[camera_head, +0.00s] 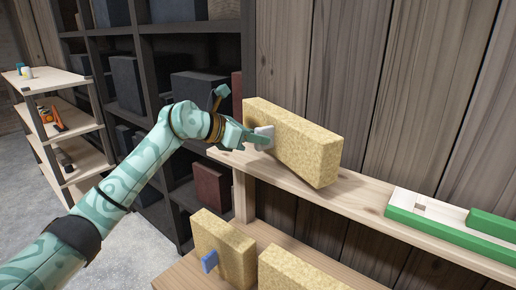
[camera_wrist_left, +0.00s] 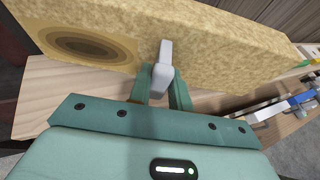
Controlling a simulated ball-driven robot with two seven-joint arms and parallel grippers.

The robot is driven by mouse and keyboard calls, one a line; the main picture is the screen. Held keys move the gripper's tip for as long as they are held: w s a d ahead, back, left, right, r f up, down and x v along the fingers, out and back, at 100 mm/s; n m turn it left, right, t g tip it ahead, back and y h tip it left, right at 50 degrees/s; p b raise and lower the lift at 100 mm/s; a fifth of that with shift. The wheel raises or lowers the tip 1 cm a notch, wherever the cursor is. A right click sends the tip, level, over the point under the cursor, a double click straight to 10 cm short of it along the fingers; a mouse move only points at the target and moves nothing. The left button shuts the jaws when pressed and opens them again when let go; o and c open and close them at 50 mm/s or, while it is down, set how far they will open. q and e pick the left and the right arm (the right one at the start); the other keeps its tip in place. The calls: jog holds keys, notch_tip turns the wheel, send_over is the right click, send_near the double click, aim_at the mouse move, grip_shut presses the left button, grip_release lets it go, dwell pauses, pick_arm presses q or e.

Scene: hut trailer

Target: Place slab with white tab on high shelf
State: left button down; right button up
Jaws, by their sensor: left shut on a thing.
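The yellow, rough slab (camera_head: 300,147) with a white tab (camera_head: 264,138) is at the left end of the high wooden shelf (camera_head: 362,196). It looks upright on its long edge; its lower edge is on or just above the board. My left gripper (camera_head: 262,139) is shut on the white tab. In the left wrist view the tab (camera_wrist_left: 163,66) sits between the fingers, with the slab (camera_wrist_left: 210,50) behind it. My right gripper is in neither view.
On the lower shelf stand a yellow slab with a blue tab (camera_head: 209,261) and another yellow slab (camera_head: 290,272). A green and white item (camera_head: 450,222) lies right on the high shelf. A dark rack (camera_head: 146,60) stands behind my arm. A pale shelf unit (camera_head: 50,80) stands far left.

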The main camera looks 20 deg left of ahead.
aim_at(255, 150)
pick_arm(q)
jog(key=shift+w+d+f, duration=0.1)
jog(key=shift+w+f, duration=0.15)
notch_tip(255, 150, down, 2)
jog(key=shift+w+f, duration=0.1)
jog(key=shift+f, duration=0.15)
jog(key=shift+f+p, duration=0.3)
jog(key=shift+f, duration=0.05)
jog(key=shift+f, duration=0.2)
jog(key=c, duration=1.3)
grip_release()
